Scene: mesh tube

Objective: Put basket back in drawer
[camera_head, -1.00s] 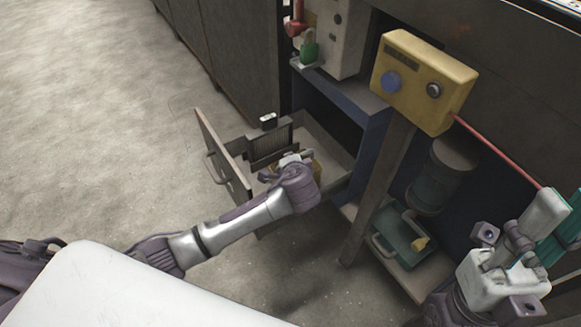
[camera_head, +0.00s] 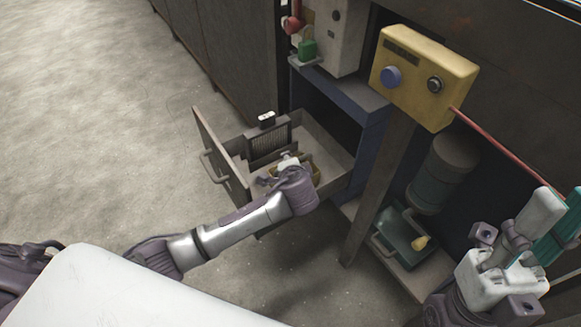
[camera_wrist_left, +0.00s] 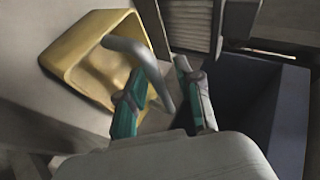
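The yellow basket (camera_head: 314,171) is inside the pulled-out drawer (camera_head: 222,152), partly hidden behind my left gripper in the head view. The left wrist view shows the basket (camera_wrist_left: 72,58) tilted, with a curved grey handle (camera_wrist_left: 146,64). My left gripper (camera_wrist_left: 163,98) has its green-tipped fingers apart, and the handle passes between them. A firm hold is not visible. In the head view, the left gripper itself is mostly hidden by my wrist. My right gripper (camera_head: 565,232) is at the right edge, partly cut off, far from the drawer.
A ribbed grey part with a black-and-white top (camera_head: 267,130) stands in the drawer. A yellow control box (camera_head: 424,78) on a post (camera_head: 378,190) stands to the right. A green tray (camera_head: 405,240) lies on a low shelf below a dark cylinder (camera_head: 443,172). The floor at left is clear.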

